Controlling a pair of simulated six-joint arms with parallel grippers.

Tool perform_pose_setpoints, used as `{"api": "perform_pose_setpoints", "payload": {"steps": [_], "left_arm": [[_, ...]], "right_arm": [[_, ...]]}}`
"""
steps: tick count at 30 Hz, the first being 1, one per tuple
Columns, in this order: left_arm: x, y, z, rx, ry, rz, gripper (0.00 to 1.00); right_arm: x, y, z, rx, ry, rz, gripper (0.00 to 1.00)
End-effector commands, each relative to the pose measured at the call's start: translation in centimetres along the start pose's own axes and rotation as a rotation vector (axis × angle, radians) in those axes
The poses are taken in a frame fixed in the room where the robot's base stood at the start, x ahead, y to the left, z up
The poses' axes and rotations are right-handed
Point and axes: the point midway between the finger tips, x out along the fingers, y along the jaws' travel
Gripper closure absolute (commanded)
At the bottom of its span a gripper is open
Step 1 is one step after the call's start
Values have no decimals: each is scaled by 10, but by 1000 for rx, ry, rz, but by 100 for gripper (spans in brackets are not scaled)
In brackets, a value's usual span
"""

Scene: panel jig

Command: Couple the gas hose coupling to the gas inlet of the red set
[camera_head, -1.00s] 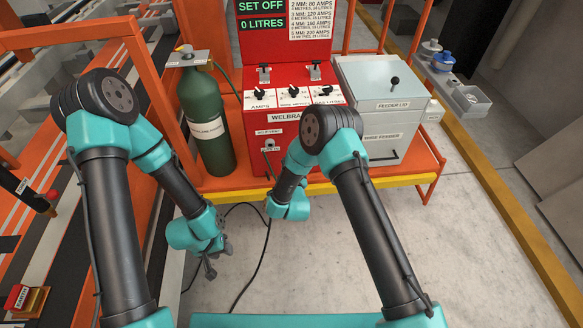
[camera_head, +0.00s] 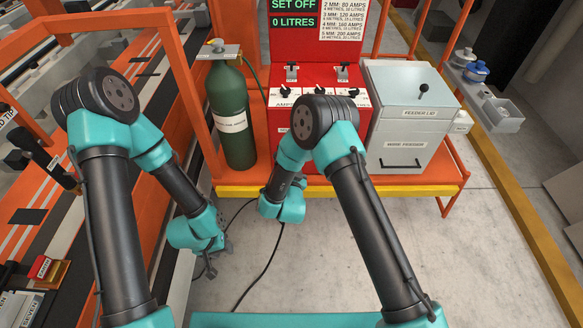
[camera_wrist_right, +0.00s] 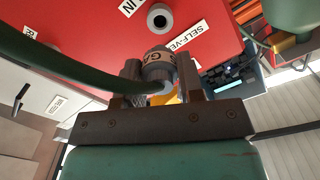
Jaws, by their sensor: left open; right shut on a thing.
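The red set (camera_head: 260,150) stands on an orange cart, its lower front largely hidden by my right arm. In the right wrist view, my right gripper (camera_wrist_right: 160,88) is shut on the grey gas hose coupling (camera_wrist_right: 157,62), which carries a partly readable "GAS" label. The green hose (camera_wrist_right: 60,74) runs off to the left. The gas inlet (camera_wrist_right: 159,17), a round grey fitting with a dark bore, is on the red panel just above and apart from the coupling. In the head view the right gripper is hidden. My left gripper (camera_head: 210,266) is open and empty, low in front of the cart.
A green gas cylinder (camera_head: 231,120) stands left of the red set. A grey wire feeder (camera_head: 405,120) stands to its right. The cart's yellow front edge (camera_head: 400,191) runs below. A black cable lies on the floor. Open concrete floor is at the right front.

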Motion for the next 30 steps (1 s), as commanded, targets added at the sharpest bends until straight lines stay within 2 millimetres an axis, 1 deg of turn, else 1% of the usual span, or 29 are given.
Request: {"api": "perform_pose_setpoints", "payload": {"steps": [18,23,30], "left_arm": [[0,0,0,0,0,0,57],[0,0,0,0,0,0,57],[0,0,0,0,0,0,57]], "right_arm": [[44,0,0,1,1,0,94],[50,0,0,0,0,0,94],[51,0,0,-1,-1,0,94]]}}
